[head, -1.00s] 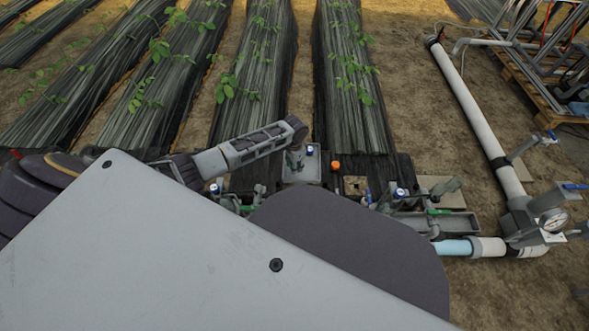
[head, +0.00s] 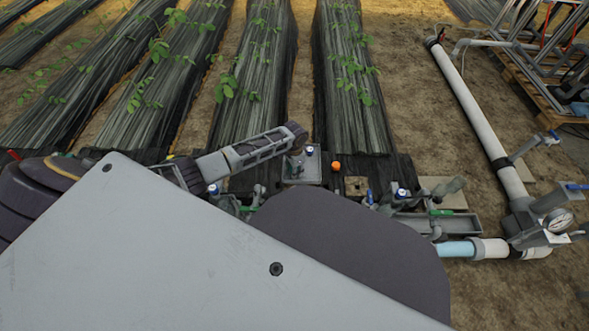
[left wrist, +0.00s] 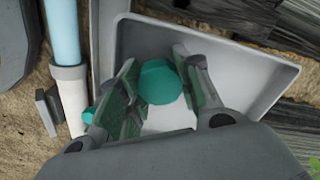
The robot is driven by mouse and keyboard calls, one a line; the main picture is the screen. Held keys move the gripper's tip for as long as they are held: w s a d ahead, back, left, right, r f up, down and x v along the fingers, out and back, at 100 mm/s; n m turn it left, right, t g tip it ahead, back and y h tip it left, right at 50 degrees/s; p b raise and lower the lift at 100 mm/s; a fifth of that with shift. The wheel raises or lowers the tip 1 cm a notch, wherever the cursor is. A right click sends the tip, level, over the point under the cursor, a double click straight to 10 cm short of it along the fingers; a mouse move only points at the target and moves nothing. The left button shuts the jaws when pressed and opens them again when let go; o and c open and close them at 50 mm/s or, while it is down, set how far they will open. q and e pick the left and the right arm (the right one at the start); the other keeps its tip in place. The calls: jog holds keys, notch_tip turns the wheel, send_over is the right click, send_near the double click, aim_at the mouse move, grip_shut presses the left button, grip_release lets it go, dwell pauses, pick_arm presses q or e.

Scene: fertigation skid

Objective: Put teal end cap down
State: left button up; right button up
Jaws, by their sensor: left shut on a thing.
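The teal end cap (left wrist: 160,82) sits between the two green-padded fingers of my left gripper (left wrist: 158,88) in the left wrist view. The gripper is shut on it. The cap is over a pale tray (left wrist: 255,75) with a grey rim; I cannot tell whether it touches the tray floor. My right gripper is not in view.
Another teal piece (left wrist: 88,115) shows beside the left finger. A pale blue and white pipe (left wrist: 66,55) runs left of the tray. In the head view there are an orange cap (head: 336,166), a longer grey tray (head: 462,225) and a pressure gauge (head: 558,221).

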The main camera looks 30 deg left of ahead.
pick_arm(q)
jog(key=shift+f, duration=0.3)
jog(key=o, duration=0.7)
jog(key=shift+s, duration=0.1)
jog(key=shift+r, duration=0.5)
jog(key=shift+r+p, duration=0.45)
jog(key=shift+r, duration=0.35)
jog(key=shift+r+p, duration=2.3)
jog(key=shift+r, duration=3)
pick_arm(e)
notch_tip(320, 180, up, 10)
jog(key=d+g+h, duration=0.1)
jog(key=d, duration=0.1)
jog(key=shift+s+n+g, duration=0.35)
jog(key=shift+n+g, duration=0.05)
pick_arm(q)
jog(key=shift+d, duration=0.1)
